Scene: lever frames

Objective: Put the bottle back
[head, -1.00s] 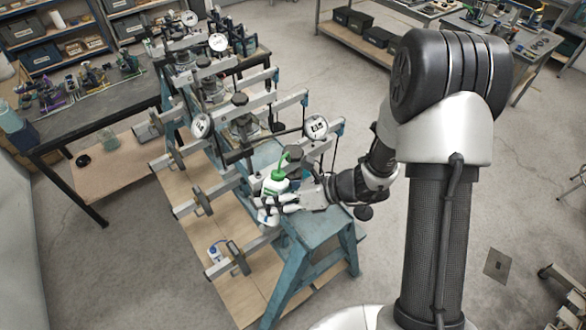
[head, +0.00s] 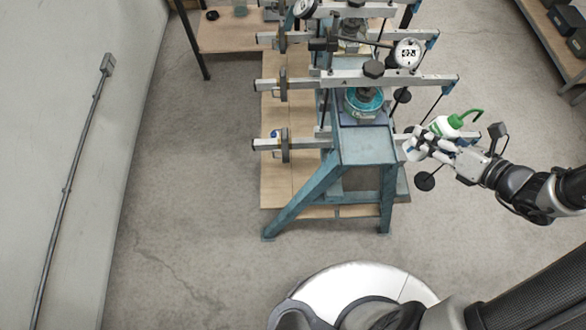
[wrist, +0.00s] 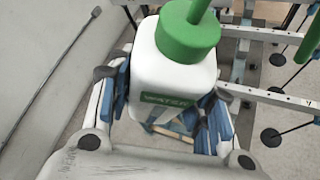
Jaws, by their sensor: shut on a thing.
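The bottle (head: 443,127) is white with a green cap and a bent green spout. In the wrist view the bottle (wrist: 172,75) fills the upper middle, and its green label reads "WATER". My gripper (head: 428,146) is shut on the bottle, with blue-padded fingers on both sides of it in the wrist view (wrist: 170,112). In the head view it holds the bottle up, just right of the blue lever frame (head: 368,150). The bottle is tilted a little in the head view. Part of its lower body is hidden by the fingers.
Lever arms with weights (head: 283,146) and dial gauges (head: 407,53) stick out from the frame. The floor (head: 190,200) left of the frame is clear.

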